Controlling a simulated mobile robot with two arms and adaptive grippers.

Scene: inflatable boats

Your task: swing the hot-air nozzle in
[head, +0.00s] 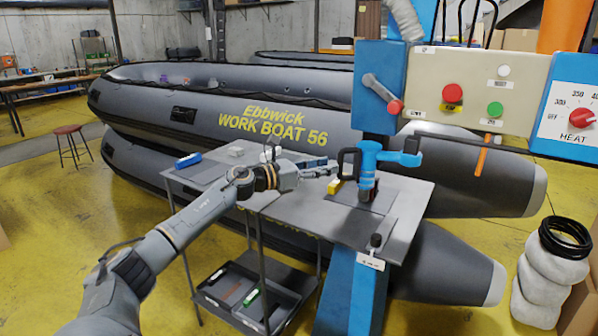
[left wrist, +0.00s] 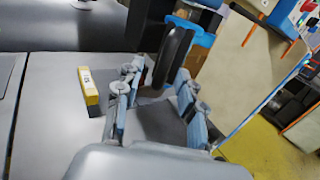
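A blue swivelling fixture, apparently the hot-air nozzle unit (head: 368,168), stands over the grey work table. A black loop handle (head: 348,163) is on its left side and also shows in the left wrist view (left wrist: 173,52). My left gripper (head: 330,172) is at the left of this handle, low over the table. In the left wrist view my left gripper (left wrist: 155,98) is open, its fingers spread with the handle's lower part ahead between them. I cannot tell whether a finger touches it. The nozzle tip is not clearly visible. My right gripper is not in view.
A yellow block (left wrist: 88,87) lies left of the fingers. A control panel (head: 480,88) with red and green buttons and a heat dial (head: 581,118) hangs above right. A red-knobbed lever (head: 381,92) is beside it. The grey table (head: 300,218) is mostly bare; a grey boat (head: 270,100) lies behind.

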